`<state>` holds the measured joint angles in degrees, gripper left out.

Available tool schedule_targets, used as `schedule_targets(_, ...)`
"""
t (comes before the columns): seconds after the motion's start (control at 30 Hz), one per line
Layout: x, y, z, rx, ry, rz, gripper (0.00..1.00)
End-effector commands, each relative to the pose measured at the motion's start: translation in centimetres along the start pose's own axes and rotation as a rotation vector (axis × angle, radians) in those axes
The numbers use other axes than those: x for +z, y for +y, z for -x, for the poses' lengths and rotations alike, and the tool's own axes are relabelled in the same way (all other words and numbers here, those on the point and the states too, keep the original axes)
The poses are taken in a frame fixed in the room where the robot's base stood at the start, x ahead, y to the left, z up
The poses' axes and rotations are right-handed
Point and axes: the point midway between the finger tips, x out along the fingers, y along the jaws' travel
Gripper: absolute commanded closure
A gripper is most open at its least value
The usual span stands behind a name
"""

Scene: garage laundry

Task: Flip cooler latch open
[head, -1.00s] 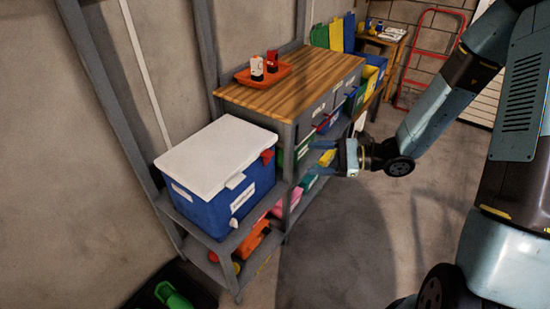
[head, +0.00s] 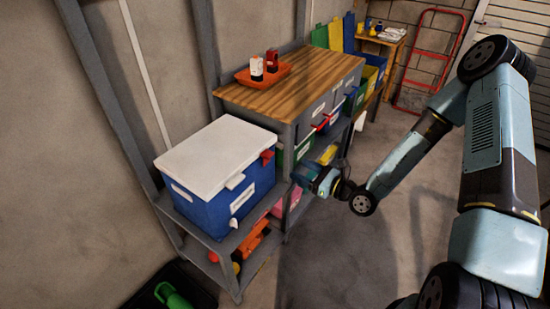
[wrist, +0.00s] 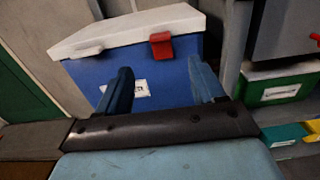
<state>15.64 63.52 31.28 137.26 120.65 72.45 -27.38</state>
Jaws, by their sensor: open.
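The cooler (head: 208,212) has a blue body and a white lid, shut, on a grey shelf. A red latch (head: 267,157) sits at the lid seam near the far right corner of the side facing me. It also shows in the wrist view (wrist: 161,46), top centre, against the lid edge. A white tab (head: 235,181) is on the same side; it shows left of the red latch in the wrist view (wrist: 88,50). My gripper (head: 298,174) is open and empty, right of the cooler. In the wrist view its fingers (wrist: 160,75) point at the blue side, the red latch appearing between and beyond them, apart.
A wooden-topped workbench (head: 262,100) with an orange tray (head: 251,78) stands behind the cooler. A green bin (wrist: 270,88) is right of the gripper in the wrist view. Grey shelf posts stand close by. The floor (head: 350,250) is clear.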

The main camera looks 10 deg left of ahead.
Motion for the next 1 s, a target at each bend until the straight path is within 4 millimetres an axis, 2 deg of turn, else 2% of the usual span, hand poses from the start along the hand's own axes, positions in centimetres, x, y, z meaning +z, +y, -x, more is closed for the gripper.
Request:
schedule_targets(0.4,0.1,0.1,-7.4,0.002,-0.002,0.001,0.32)
schedule_targets(0.6,0.1,0.1,-10.2,0.003,-0.002,0.001,0.32)
schedule_targets(0.8,0.0,0.1,-11.6,0.002,0.0,0.0,0.32)
schedule_targets(1.0,0.1,0.1,-11.9,0.002,0.0,0.0,0.32)
